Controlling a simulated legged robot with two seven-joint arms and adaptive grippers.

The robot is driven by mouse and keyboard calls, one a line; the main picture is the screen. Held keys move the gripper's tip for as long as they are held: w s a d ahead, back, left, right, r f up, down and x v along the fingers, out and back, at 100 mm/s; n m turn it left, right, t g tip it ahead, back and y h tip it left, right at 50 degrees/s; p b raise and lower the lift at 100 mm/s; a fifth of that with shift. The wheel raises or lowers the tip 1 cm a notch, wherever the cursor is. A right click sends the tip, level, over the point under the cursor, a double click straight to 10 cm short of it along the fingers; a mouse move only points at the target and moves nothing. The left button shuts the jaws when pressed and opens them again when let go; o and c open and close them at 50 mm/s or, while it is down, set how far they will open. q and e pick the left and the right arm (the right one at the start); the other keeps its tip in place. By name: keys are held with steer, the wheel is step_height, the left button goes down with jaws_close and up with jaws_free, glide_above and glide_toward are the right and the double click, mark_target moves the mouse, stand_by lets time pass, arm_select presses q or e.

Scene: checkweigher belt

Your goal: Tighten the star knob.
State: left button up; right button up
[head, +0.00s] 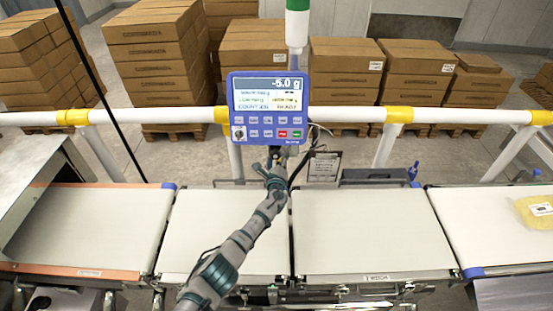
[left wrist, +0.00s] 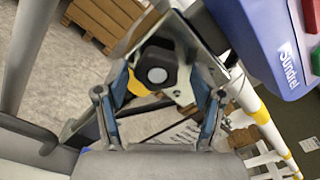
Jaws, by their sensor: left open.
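The star knob (left wrist: 157,72) is black with a grey round centre. In the left wrist view it sits on a metal bracket (left wrist: 185,45), with a yellow piece just beneath it. My left gripper (left wrist: 157,92) is open, its two blue-padded fingers on either side of the knob's line and the knob in or just beyond the gap. I cannot tell whether they touch it. In the head view my left gripper (head: 274,163) is just below the blue display (head: 268,107); the knob is mostly hidden there. My right gripper is not in view.
A white rail (head: 345,114) with yellow joints runs behind the belts. Pale conveyor belts (head: 372,235) lie in front, and a yellow pack (head: 537,211) lies on the right one. Cables hang beside the display post. Stacked cartons (head: 255,60) stand behind the rail.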

arm_select(q)
steer(key=shift+a, duration=0.2)
steer(key=c, duration=1.1)
steer(key=shift+a, duration=0.1)
